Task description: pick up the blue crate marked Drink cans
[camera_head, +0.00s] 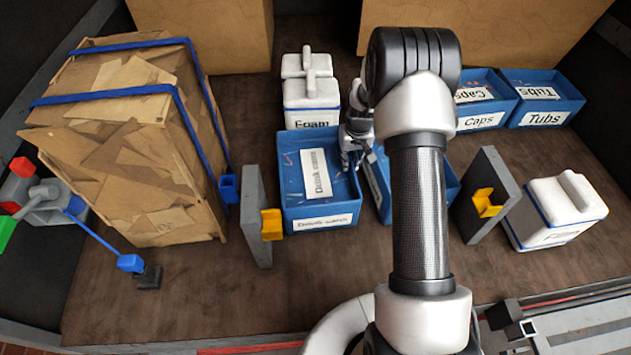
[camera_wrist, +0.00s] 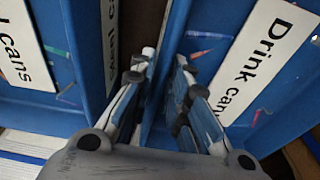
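The blue crate marked Drink cans (camera_head: 321,208) is an open-topped bin on the brown floor, left of my arm in the head view. It fills the right of the wrist view, with its white label (camera_wrist: 262,62). My gripper (camera_head: 352,160) is at the crate's right wall, and my forearm hides part of that area. In the wrist view my gripper (camera_wrist: 166,60) points down with its fingertips apart and the blue wall between them. One finger is on the crate's inner side and the other is toward the gap. I cannot tell whether either touches the wall.
Another blue crate (camera_wrist: 65,40) stands close beside it, mostly behind my arm. White Foam containers (camera_head: 311,95) stand behind. Grey posts with yellow blocks (camera_head: 271,224) flank the two crates. Caps (camera_head: 484,98) and Tubs (camera_head: 541,97) crates are back right.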

